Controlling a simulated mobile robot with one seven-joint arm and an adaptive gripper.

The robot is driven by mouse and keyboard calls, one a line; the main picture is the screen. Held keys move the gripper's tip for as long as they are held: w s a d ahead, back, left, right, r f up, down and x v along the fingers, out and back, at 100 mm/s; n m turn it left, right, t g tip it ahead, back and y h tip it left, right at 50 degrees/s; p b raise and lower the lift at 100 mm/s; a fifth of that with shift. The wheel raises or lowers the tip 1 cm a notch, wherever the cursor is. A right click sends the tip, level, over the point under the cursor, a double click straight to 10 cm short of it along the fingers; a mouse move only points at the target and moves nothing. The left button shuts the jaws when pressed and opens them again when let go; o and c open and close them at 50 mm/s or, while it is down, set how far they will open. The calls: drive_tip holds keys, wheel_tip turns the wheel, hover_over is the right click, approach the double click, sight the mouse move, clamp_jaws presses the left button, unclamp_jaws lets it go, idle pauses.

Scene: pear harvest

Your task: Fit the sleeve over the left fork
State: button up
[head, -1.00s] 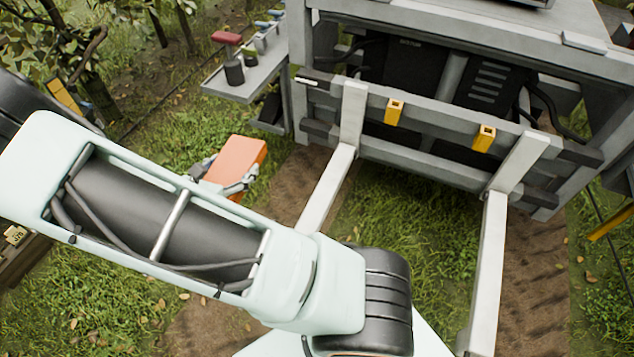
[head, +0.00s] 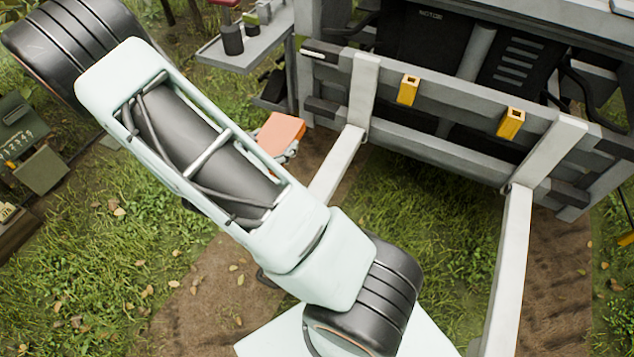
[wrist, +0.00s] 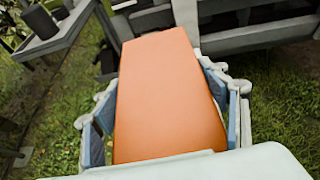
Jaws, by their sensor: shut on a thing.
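The sleeve (head: 281,131) is a plain orange box shape. My gripper (wrist: 165,100) is shut on it, with blue-grey pads on both sides of the sleeve (wrist: 165,75) in the wrist view. The left fork (head: 337,172) is a pale bar running forward from its upright (head: 364,90). In the head view the sleeve shows to the left of this fork, and my arm hides the lower sleeve, most of the gripper and the fork's front. In the wrist view a pale upright (wrist: 187,14) stands just beyond the sleeve's far end. The sleeve's open end cannot be made out.
The right fork (head: 512,260) lies clear at the right. Two yellow brackets (head: 408,90) (head: 510,123) sit on the grey carriage bar (head: 450,115). A grey side shelf (head: 240,54) with small items stands behind the sleeve. Grass lies open between the forks.

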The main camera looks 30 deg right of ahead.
drive_tip(key=b, duration=1.4)
hover_over(321, 187)
drive_tip(key=s+a, duration=0.1)
drive_tip(key=a, duration=0.1)
wheel_tip(321, 187, down, 19)
drive_tip(key=shift+m+g+h, duration=0.3)
drive_tip(key=shift+m+g, duration=0.1)
drive_tip(key=shift+s+a+f+b, duration=0.1)
drive_tip(key=shift+f+b, duration=1.7)
drive_tip(key=shift+f, duration=0.75)
drive_tip(key=shift+a+f+b, duration=0.1)
drive_tip(key=shift+f+b, duration=1.7)
drive_tip(key=shift+f, duration=0.7)
drive_tip(key=o, duration=1.4)
drive_tip(key=shift+o, duration=0.3)
drive_tip(key=shift+o, duration=1.4)
drive_tip(key=shift+r+p, duration=2.55)
drive_tip(key=shift+r, duration=1)
